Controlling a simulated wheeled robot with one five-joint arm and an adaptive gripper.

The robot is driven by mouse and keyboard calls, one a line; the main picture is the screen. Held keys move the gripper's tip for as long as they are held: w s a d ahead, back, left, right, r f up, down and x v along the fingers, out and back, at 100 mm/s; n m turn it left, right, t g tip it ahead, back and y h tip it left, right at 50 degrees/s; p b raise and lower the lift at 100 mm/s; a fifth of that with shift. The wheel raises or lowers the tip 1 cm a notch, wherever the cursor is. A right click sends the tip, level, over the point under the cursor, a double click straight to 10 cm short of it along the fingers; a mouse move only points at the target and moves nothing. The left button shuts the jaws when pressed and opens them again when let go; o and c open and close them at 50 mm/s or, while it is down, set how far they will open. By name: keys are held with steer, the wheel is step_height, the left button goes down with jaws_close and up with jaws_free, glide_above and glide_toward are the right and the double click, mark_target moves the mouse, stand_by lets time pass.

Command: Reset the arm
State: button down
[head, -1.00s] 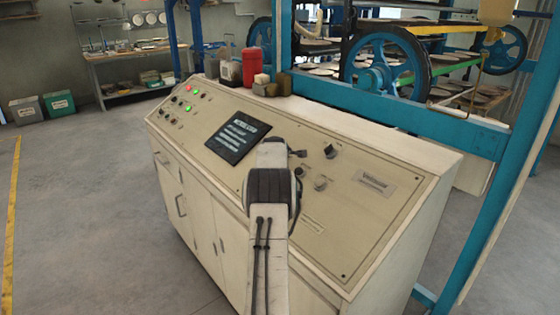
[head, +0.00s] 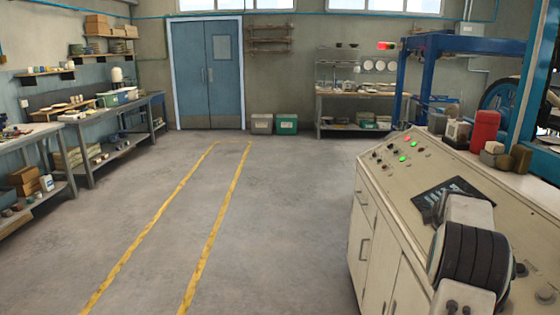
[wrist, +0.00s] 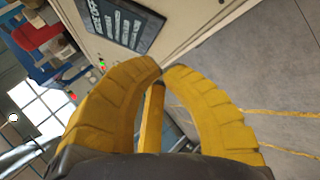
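My gripper (wrist: 161,74) shows in the wrist view as two curved yellow fingers. Their tips come together, with only a thin gap and nothing seen between the tips. A narrow yellow bar shows in the space behind the tips; I cannot tell what it is. In the head view my arm (head: 472,250) reaches up in front of the control console at the lower right, and its gripper is hidden. The cream control console (head: 377,225) has a dark label panel (head: 450,196), which also shows in the wrist view (wrist: 122,22) beyond the fingers.
A red canister (head: 485,128) and small blocks stand on the console's back ledge. A blue machine frame (head: 440,45) rises behind. Workbenches (head: 95,125) line the left wall. The grey floor with yellow lines (head: 222,215) is clear up to the blue double doors (head: 207,72).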

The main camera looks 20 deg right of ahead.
steer(key=s+a+r+m+y, duration=0.2)
steer(key=a+y, duration=0.1)
steer(key=a, duration=1.4)
steer(key=s+a+r+m+y, duration=0.1)
steer(key=s+a+y, duration=0.15)
steer(key=a, duration=1.45)
steer(key=s+a+f+m+g+y, duration=0.1)
steer(key=s+a+f, duration=0.2)
steer(key=s+a, duration=0.5)
steer(key=s+a+f+m+g+y, duration=0.1)
steer(key=s+a+f+m+g, duration=0.1)
steer(key=s+a, duration=0.7)
steer(key=s+f+p, duration=0.1)
steer(key=s, duration=0.3)
steer(key=shift+s+a+f+g, duration=0.15)
steer(key=shift+s+f+g, duration=0.1)
steer(key=shift+s+g, duration=0.1)
steer(key=shift+y, duration=0.25)
